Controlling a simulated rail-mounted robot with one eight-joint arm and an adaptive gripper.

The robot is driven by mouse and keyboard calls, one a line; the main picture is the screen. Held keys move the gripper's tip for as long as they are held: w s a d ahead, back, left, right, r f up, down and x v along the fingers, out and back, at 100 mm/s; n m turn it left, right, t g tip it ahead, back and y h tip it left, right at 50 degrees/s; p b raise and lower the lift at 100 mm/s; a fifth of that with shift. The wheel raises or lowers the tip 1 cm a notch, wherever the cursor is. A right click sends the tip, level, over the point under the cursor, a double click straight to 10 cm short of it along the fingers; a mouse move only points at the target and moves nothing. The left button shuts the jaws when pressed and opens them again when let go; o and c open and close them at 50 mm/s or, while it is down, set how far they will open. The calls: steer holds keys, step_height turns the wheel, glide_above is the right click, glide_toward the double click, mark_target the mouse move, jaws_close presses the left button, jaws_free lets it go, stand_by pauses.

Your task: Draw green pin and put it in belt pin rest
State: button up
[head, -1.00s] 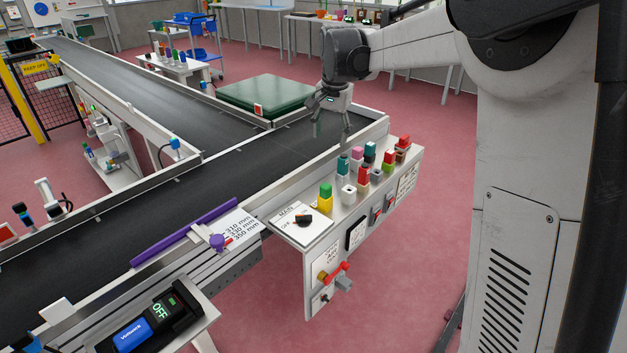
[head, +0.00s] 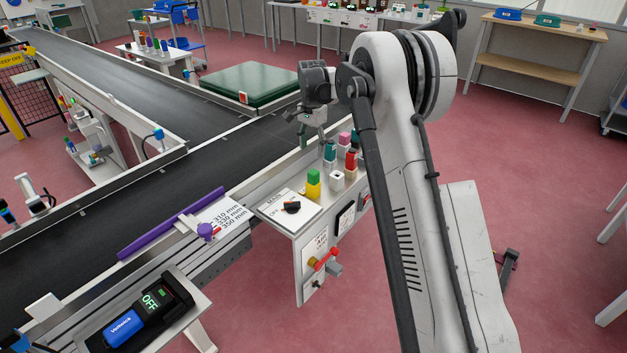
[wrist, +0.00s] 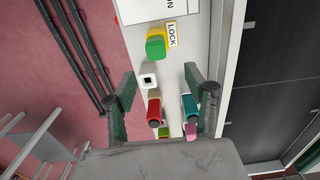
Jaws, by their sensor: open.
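The green pin (head: 314,176) stands upright in a yellow holder (head: 314,190) on the panel top. It also shows in the wrist view (wrist: 155,46), beside a LOCK label and beyond my fingertips. A white holder with an empty square hole (head: 336,181) stands next to it, and in the wrist view (wrist: 148,80) it lies between my fingers. I see no label naming it as the belt pin rest. My gripper (wrist: 160,88) is open and empty, pointing down above the pin row; in the head view my gripper (head: 311,142) is at the row's far end.
A red pin (wrist: 154,108), a teal pin (wrist: 190,106) and a pink pin (wrist: 190,130) stand close to my fingers. The MAIN switch (head: 291,207) is in front of the green pin. The dark belt (head: 200,170) runs alongside. My arm hides the panel's right part.

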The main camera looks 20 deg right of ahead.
mark_target(314, 172)
step_height(314, 172, down, 6)
steer(key=shift+r+b, duration=0.2)
steer(key=shift+b, duration=0.1)
steer(key=shift+s+d+f+b, duration=0.1)
steer(key=shift+s+f+b, duration=0.15)
steer(key=shift+f, duration=1.1)
steer(key=shift+s+f+b, duration=0.1)
steer(key=shift+f+b, duration=0.15)
steer(key=shift+f, duration=1.05)
jaws_close()
steer(key=shift+r, duration=0.15)
step_height(314, 172, up, 11)
steer(key=p, duration=0.4)
steer(key=shift+r+p, duration=0.2)
steer(key=shift+p, duration=0.1)
